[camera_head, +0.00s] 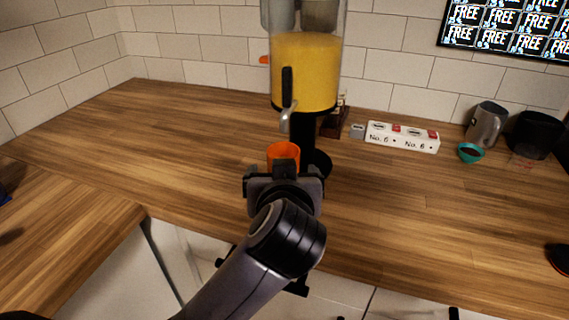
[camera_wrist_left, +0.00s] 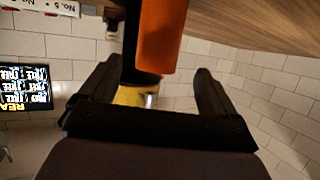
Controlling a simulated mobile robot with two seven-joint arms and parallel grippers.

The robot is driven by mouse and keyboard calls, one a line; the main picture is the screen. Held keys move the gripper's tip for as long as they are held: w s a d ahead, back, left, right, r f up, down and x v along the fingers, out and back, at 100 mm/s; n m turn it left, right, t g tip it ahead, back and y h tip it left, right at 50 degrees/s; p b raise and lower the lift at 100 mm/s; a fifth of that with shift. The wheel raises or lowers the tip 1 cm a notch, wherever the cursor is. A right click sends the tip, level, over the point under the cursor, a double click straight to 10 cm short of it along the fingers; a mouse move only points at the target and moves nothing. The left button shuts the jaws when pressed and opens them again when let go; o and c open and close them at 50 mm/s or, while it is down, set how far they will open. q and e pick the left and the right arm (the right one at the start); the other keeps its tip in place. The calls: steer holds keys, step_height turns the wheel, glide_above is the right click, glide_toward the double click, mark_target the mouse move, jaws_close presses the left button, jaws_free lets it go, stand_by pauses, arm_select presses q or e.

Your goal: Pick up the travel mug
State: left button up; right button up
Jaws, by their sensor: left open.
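An orange travel mug (camera_head: 284,152) stands on the wooden counter in front of the juice dispenser, its lower part hidden behind my left gripper (camera_head: 284,174). In the left wrist view, which is upside down, the orange mug (camera_wrist_left: 160,35) shows ahead of my left gripper (camera_wrist_left: 158,68), lined up between its two spread fingers. The gripper is open and empty, and I see no finger touching the mug. My right gripper is not in view.
The tall dispenser with yellow liquid (camera_head: 305,72) stands close behind the mug.

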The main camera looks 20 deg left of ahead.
mark_target(283, 149)
arm_select(q)
steer(key=shift+n+y, duration=0.3)
steer(key=shift+w+a+f+p, duration=0.1)
steer(key=shift+w+a+p, duration=0.2)
steer(key=shift+w, duration=0.9)
steer(key=shift+w+a+f+p, duration=0.1)
steer(key=shift+w+a, duration=0.3)
steer(key=shift+w, duration=0.75)
steer(key=shift+w+a+f+p, duration=0.15)
steer(key=shift+w+a, duration=0.2)
steer(key=shift+w, duration=0.85)
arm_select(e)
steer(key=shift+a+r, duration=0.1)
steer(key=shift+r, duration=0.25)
arm_select(q)
steer(key=shift+r, duration=0.1)
jaws_close()
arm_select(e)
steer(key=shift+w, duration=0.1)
